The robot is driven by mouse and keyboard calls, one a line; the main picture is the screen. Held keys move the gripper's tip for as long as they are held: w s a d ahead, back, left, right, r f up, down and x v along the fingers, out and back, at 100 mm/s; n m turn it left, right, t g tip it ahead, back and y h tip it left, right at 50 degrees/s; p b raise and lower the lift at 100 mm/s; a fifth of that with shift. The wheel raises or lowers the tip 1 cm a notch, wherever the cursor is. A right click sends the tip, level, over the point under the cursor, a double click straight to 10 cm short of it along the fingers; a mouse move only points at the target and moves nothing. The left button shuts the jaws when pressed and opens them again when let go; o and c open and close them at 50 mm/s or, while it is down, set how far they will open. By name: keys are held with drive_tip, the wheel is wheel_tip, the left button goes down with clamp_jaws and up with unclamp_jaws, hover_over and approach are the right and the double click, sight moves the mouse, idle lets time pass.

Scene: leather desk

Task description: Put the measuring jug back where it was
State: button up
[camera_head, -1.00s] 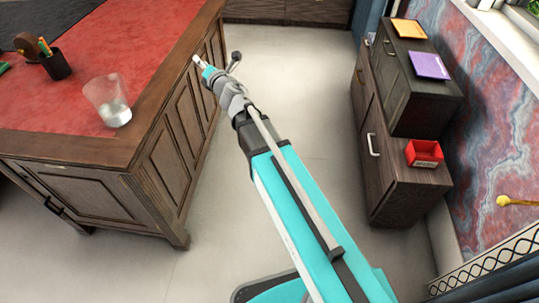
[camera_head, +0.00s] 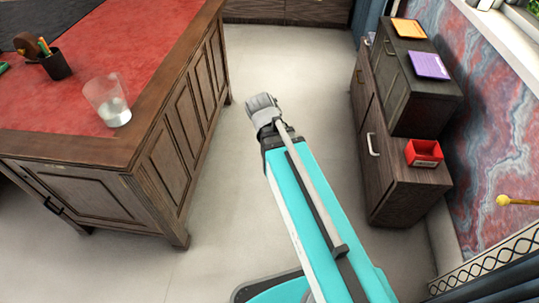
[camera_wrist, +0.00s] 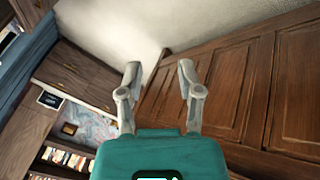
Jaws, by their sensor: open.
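The measuring jug (camera_head: 108,99) is a clear vessel with whitish contents near its bottom. It stands on the red leather top (camera_head: 85,75) of the desk, close to the desk's right edge, and looks slightly tilted by the wide view. My gripper (camera_wrist: 158,78) shows in the wrist view with its two grey fingers spread and nothing between them. It faces the desk's panelled side and the floor. In the head view my arm reaches over the floor to the right of the desk, well apart from the jug, and the fingers are hidden there.
A pen cup (camera_head: 56,66) stands on the desk behind the jug. A dark cabinet (camera_head: 400,160) on the right bears a red box (camera_head: 424,153), a purple item (camera_head: 429,65) and an orange item (camera_head: 409,28). The floor (camera_head: 300,70) between desk and cabinet is clear.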

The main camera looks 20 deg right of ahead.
drive_tip(key=s+a+f+m+g+y, duration=0.1)
drive_tip(key=s+m+g, duration=0.1)
drive_tip(key=s, duration=0.3)
drive_tip(key=s+a+f+m+g+y, duration=0.1)
drive_tip(key=s+m+g+y, duration=0.1)
drive_tip(key=s, duration=0.4)
drive_tip(key=shift+a+f+g, duration=0.35)
drive_tip(key=shift+g, duration=0.45)
wheel_tip(320, 180, up, 26)
drive_tip(key=p, duration=2.6)
drive_tip(key=shift+f, duration=0.1)
